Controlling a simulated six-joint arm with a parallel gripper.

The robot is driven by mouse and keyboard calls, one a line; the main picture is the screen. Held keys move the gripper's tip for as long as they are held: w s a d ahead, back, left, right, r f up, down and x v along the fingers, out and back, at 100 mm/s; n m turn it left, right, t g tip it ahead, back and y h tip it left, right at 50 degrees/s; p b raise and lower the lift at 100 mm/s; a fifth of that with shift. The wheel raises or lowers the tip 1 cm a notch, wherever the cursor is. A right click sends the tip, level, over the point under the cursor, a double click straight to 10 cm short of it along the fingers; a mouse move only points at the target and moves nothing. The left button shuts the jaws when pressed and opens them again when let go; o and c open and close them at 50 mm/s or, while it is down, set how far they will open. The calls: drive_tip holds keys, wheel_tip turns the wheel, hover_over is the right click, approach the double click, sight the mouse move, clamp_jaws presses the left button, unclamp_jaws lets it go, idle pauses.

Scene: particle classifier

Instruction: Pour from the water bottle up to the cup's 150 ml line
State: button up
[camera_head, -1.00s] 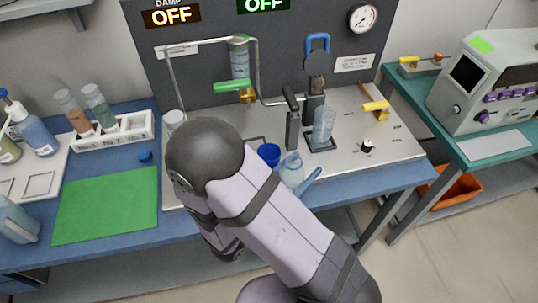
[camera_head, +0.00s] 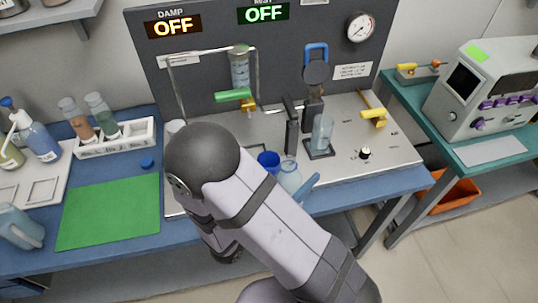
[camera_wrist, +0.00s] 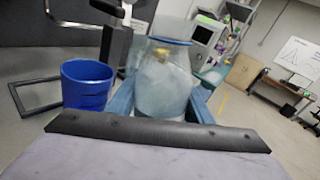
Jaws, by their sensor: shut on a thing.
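The water bottle (camera_head: 289,181) is clear and pale blue. It is partly hidden behind my arm in the head view. In the wrist view the bottle (camera_wrist: 162,85) stands roughly upright between the two blue fingers of my gripper (camera_wrist: 162,108), which is shut on it. A blue rim shows at its top. The blue cup (camera_head: 268,161) is just left of the bottle, apart from it. In the wrist view the cup (camera_wrist: 87,85) shows dark marks on its side. Its contents are hidden. The bottle's water level is unclear.
A clear beaker (camera_head: 322,132) sits on a dark square base behind the bottle, near a dark post (camera_head: 291,136). A metal frame with a clear column (camera_head: 240,68) stands behind my arm. A green mat (camera_head: 108,212) lies left.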

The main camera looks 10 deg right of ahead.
drive_tip(key=shift+w+r+n+p, duration=0.1)
drive_tip(key=shift+n+p, duration=0.5)
drive_tip(key=shift+n, duration=0.1)
drive_tip(key=p, duration=0.1)
drive_tip(key=r+n+p, duration=0.1)
drive_tip(key=p, duration=0.1)
drive_tip(key=shift+w+a+r+n+g, duration=0.1)
drive_tip(key=shift+w+r+n+g, duration=0.1)
drive_tip(key=shift+n+g, duration=0.15)
drive_tip(key=shift+f+n+g, duration=0.65)
drive_tip(key=shift+f+n, duration=0.6)
drive_tip(key=shift+f, duration=0.35)
drive_tip(key=shift+s+r+n+g+y+p, duration=0.3)
drive_tip(key=shift+r+n+p, duration=0.25)
drive_tip(key=shift+n+p, duration=0.2)
drive_tip(key=shift+s+d+f+n+g+p, duration=0.2)
drive_tip(key=shift+s+n+g+p, duration=0.1)
drive_tip(key=shift+n, duration=0.35)
idle(1.5)
drive_tip(key=shift+s+d+r+n+g+p, duration=0.1)
drive_tip(key=shift+s+r+n+g+p, duration=0.15)
drive_tip(key=shift+r+n+p, duration=0.6)
idle(0.9)
drive_tip(key=shift+w+p, duration=0.2)
drive_tip(key=shift+p, duration=0.35)
